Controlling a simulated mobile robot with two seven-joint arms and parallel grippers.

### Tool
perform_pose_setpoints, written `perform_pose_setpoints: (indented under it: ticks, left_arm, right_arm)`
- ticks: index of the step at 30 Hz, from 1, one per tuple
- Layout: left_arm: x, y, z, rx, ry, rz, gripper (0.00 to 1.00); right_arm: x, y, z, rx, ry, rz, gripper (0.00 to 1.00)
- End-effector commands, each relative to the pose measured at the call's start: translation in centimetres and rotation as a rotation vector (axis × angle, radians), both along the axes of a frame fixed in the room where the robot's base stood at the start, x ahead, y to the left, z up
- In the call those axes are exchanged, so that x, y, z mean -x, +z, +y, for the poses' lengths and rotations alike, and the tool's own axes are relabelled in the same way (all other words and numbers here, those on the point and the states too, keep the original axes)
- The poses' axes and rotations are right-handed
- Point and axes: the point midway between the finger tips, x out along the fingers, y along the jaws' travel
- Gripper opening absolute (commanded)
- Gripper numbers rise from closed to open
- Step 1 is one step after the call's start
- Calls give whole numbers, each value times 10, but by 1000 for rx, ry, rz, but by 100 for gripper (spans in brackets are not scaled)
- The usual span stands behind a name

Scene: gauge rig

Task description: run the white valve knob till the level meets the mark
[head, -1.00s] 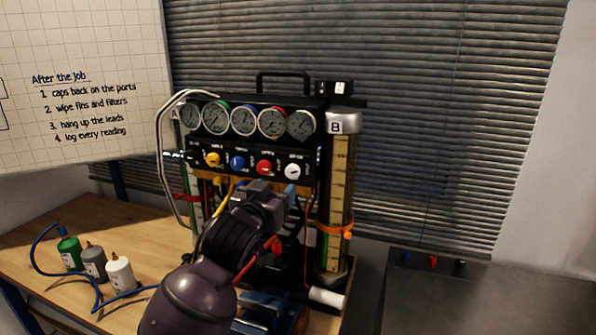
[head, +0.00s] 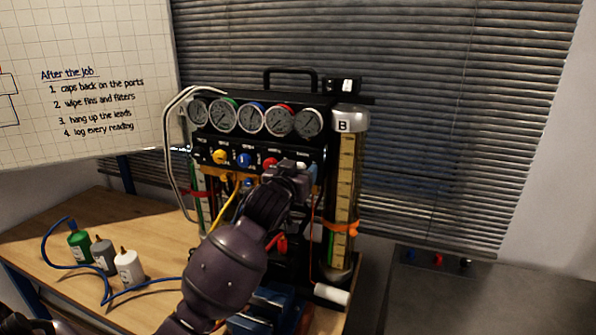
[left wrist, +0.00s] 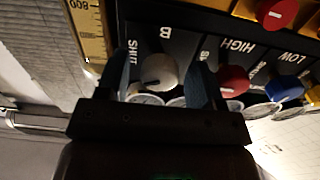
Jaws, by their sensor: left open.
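The white valve knob (left wrist: 160,72) is on the rig's black panel, beside the letter B and the word SHUT in the left wrist view. In the head view the knob (head: 301,165) is mostly hidden behind my left gripper (head: 303,174). My left gripper (left wrist: 165,70) is open, with one blue finger on each side of the knob; I cannot tell whether they touch it. The tall tube B (head: 346,185) has a yellow scale and an orange mark ring (head: 343,229). Green shows low in the tube, near the ring; the exact level is too small to read. My right gripper is not in view.
Red (left wrist: 233,80) and blue (left wrist: 284,88) knobs sit beside the white one. Several gauges (head: 252,118) line the panel above. Green, grey and white bottles (head: 129,268) and a blue hose stand on the wooden bench at left.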

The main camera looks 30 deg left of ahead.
Motion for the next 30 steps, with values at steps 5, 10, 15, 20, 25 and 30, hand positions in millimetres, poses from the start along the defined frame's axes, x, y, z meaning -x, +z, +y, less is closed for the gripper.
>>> perform_pose_setpoints:
  ticks: [5, 10, 15, 20, 25, 30]
  left_arm:
    - [0, 0, 0, 0, 0, 0, 41]
    - [0, 0, 0, 0, 0, 0, 15]
    - [0, 0, 0, -29, 0, 7, 12]
    - [0, 1, 1, -178, 1, 43, 12]
    - [0, 1, 0, -359, 1, 86, 12]
    - [0, 0, 0, -451, 0, 108, 12]
  right_arm:
    - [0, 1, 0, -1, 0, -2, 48]
    - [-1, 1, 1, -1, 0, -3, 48]
    - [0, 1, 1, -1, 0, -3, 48]
    - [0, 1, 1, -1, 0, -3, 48]
    - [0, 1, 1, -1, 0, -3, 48]
    - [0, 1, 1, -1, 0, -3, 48]
